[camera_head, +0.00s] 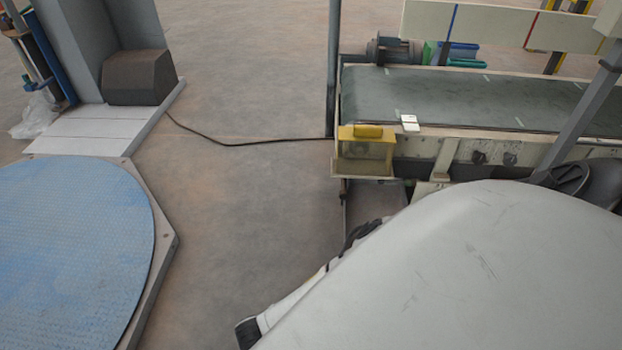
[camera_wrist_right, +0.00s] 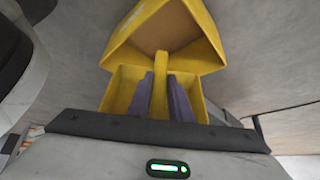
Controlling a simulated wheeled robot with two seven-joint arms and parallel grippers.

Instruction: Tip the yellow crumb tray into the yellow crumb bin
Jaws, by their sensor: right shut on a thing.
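The yellow crumb tray (camera_wrist_right: 165,32) fills the upper middle of the right wrist view. Its upper part is an angular yellow rim around a flat brown area; I cannot tell whether that is crumbs or bare floor. My right gripper (camera_wrist_right: 160,85) is shut on an upright yellow bar of it, one dark finger on each side. The tray and this gripper do not show in the head view. My left gripper is not in view.
The green conveyor belt (camera_head: 480,100) runs to the right, with a small white item (camera_head: 410,123) on it. A thin post (camera_head: 333,70) stands at its left end. A blue round platform (camera_head: 70,250) lies at left. A dark cable (camera_head: 225,143) crosses open floor between.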

